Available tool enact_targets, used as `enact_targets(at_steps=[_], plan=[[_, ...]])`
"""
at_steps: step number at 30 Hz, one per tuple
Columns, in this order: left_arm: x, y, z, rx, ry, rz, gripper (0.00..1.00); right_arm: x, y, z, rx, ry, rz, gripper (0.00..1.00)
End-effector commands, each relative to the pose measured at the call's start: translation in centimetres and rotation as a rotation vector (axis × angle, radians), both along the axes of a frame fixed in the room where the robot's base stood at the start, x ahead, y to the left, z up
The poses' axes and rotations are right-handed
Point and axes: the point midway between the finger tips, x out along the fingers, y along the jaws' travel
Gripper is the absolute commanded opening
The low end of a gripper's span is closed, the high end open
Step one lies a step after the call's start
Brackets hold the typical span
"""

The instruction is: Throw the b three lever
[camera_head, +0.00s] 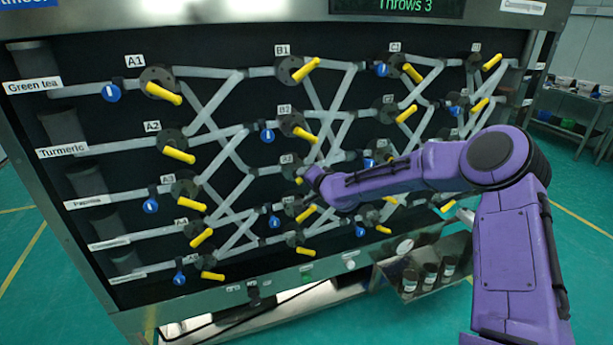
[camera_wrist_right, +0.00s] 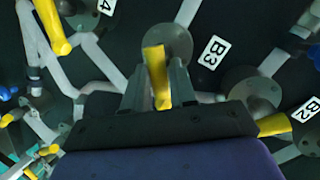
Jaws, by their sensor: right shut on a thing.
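The B3 lever (camera_wrist_right: 155,62) is a yellow handle on a dark round hub (camera_wrist_right: 172,38), beside the B3 label (camera_wrist_right: 213,52) in the right wrist view. My right gripper (camera_wrist_right: 158,85) has its two grey fingers on either side of this handle and is shut on it. In the head view my purple right arm reaches in from the right to the middle of the panel (camera_head: 85,25), and its wrist hides most of the B3 lever. My left gripper is not in view.
Other yellow levers stand close around, including the B2 lever (camera_head: 304,134), the B1 lever (camera_head: 305,69) and the A3 lever (camera_head: 193,206). Grey pipes and blue tags lie between them. A rack of dark jars (camera_head: 430,275) hangs below right. A screen (camera_head: 405,5) reads "Throws 3".

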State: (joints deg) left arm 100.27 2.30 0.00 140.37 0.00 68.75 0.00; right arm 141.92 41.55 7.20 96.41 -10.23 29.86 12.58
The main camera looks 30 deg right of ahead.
Motion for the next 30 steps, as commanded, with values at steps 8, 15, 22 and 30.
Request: enact_targets(at_steps=[8, 15, 22, 30], plan=[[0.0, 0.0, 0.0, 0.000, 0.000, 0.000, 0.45, -0.2, 0.0, -0.6, -0.007, 0.013, 0.002, 0.00], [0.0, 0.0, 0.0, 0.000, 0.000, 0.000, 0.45, -0.1, 0.0, -0.5, -0.006, 0.010, 0.002, 0.46], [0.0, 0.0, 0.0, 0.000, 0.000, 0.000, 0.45, 0.0, 0.1, -0.2, -0.006, 0.005, 0.003, 0.46], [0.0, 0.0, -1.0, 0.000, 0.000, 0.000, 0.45, -3.1, 0.4, 0.8, -0.004, 0.000, 0.003, 0.46]])
